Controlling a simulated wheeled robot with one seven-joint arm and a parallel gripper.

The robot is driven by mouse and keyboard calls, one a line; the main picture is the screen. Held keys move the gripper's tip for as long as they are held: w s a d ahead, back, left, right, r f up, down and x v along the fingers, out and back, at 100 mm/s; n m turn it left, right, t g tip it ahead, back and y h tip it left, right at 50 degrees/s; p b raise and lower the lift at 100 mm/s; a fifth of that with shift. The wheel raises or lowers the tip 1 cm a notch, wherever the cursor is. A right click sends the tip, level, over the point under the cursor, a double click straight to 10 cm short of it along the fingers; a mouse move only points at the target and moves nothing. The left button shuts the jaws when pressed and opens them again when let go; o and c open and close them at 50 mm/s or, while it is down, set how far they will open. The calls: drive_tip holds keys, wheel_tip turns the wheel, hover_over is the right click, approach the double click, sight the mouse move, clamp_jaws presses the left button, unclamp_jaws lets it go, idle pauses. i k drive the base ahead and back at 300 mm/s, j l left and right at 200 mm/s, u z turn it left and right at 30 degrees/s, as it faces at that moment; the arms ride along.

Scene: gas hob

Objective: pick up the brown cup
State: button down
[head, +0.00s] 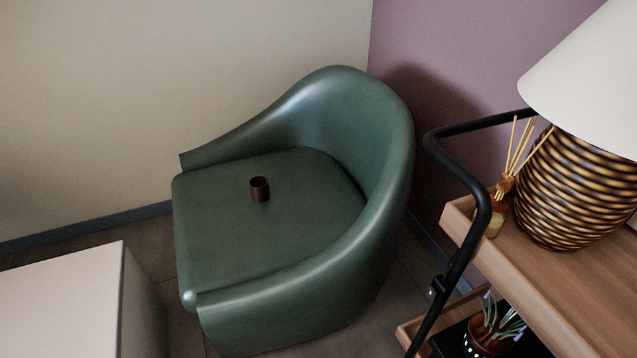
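The brown cup (260,190) is small, dark and round, and stands upright on the seat of a green armchair (270,245). It sits near the middle of the seat, clear of the backrest and arms, with nothing touching its sides. My gripper is not in view.
A wooden cart with a black rail (478,235) stands at the right. It holds a ribbed lamp (570,190), a reed diffuser (497,215) and, lower down, a potted plant (490,335). A pale block (65,300) is at front left. Walls are behind the chair.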

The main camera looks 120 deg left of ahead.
sight(259, 186)
drive_tip(key=u, duration=4.25)
